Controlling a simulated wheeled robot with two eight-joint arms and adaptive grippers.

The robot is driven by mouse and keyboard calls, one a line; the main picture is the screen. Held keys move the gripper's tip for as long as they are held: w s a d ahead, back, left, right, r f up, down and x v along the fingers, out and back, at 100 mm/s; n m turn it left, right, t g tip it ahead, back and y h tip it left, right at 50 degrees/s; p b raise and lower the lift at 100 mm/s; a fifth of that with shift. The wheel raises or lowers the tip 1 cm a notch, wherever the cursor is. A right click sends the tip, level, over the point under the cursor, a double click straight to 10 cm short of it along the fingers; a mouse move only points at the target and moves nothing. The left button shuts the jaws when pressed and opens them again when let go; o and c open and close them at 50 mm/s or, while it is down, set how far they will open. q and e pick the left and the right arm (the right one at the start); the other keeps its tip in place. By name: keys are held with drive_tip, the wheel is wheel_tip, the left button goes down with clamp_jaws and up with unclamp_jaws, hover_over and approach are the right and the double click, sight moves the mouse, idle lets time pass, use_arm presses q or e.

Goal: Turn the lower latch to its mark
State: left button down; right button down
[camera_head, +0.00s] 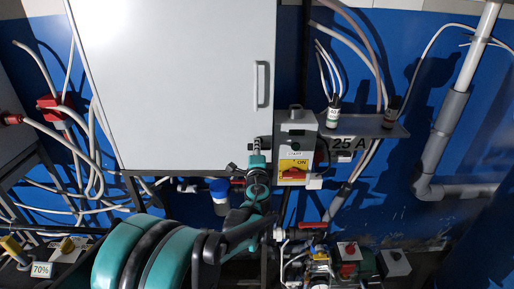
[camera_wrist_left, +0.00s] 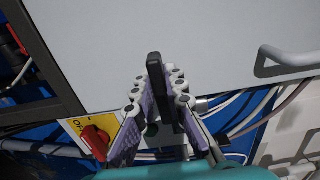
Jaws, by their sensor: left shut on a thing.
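The lower latch is a dark upright bar (camera_wrist_left: 154,66) in the left wrist view, at the edge of the grey cabinet door (camera_wrist_left: 200,40). My left gripper (camera_wrist_left: 162,88) is shut on it, with its purple-padded fingers on either side of the bar. In the head view my left gripper (camera_head: 257,146) is at the lower right corner of the cabinet door (camera_head: 190,80). The latch is mostly hidden there by the gripper. I cannot make out its mark in either view. My right gripper is not in view.
A grey control box (camera_head: 297,150) with a red switch on a yellow plate (camera_head: 293,171) stands close to the right of my left gripper. The door handle (camera_head: 261,85) is above it. Pipes, cables and a red-handled valve (camera_head: 313,225) crowd the space below and right.

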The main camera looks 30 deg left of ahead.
use_arm(q)
drive_tip(key=c, duration=1.6)
unclamp_jaws()
drive_tip(key=shift+o, duration=0.2)
drive_tip(key=v, duration=1.2)
drive_tip(key=shift+s+a, duration=0.1)
